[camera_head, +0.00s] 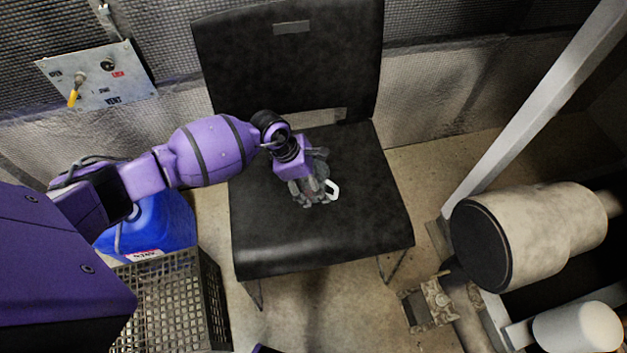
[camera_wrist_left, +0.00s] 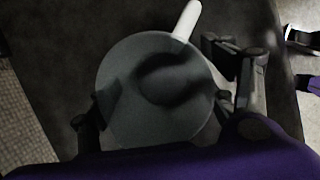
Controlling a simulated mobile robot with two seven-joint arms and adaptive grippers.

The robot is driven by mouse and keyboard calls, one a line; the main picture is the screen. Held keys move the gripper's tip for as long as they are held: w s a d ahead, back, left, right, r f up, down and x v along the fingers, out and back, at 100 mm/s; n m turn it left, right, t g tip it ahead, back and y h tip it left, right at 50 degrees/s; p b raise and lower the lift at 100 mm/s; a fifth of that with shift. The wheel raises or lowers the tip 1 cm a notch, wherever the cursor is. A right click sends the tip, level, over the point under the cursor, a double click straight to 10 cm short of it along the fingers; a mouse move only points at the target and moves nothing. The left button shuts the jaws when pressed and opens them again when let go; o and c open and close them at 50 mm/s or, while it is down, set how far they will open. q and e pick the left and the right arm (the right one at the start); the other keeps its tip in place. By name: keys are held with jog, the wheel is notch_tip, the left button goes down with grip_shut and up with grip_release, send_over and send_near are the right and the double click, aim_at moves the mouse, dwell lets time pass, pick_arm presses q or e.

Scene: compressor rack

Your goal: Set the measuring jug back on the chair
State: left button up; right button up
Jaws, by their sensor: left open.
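The measuring jug (camera_head: 332,190) stands on the black seat of the chair (camera_head: 285,238), with its pale handle pointing right in the head view. My left gripper (camera_head: 313,192) is over the jug and hides much of it. In the left wrist view the jug (camera_wrist_left: 135,118) shows from above as a round grey shape with a white handle at its top right. The fingers of my left gripper (camera_wrist_left: 165,105) are spread, one on each side of the jug. Whether they touch it I cannot tell. Purple and dark parts, seemingly of my right gripper (camera_wrist_left: 305,62), show at the right edge.
A blue canister (camera_head: 165,222) and a grey crate (camera_head: 170,300) stand left of the chair. A vent panel (camera_head: 97,77) is on the wall. A pale cylinder (camera_head: 530,235) and a slanted post (camera_head: 530,110) are on the right. The seat around the jug is clear.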

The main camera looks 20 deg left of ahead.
pick_arm(q)
jog(key=shift+r, duration=0.3)
jog(key=p+v, duration=0.2)
jog(key=v, duration=0.9)
jog(key=shift+a+r, duration=0.25)
jog(key=shift+r, duration=0.05)
pick_arm(e)
jog(key=shift+w+a+r, duration=0.1)
jog(key=shift+w+r, duration=0.4)
jog(key=shift+r, duration=0.35)
pick_arm(q)
jog(key=shift+s, duration=0.15)
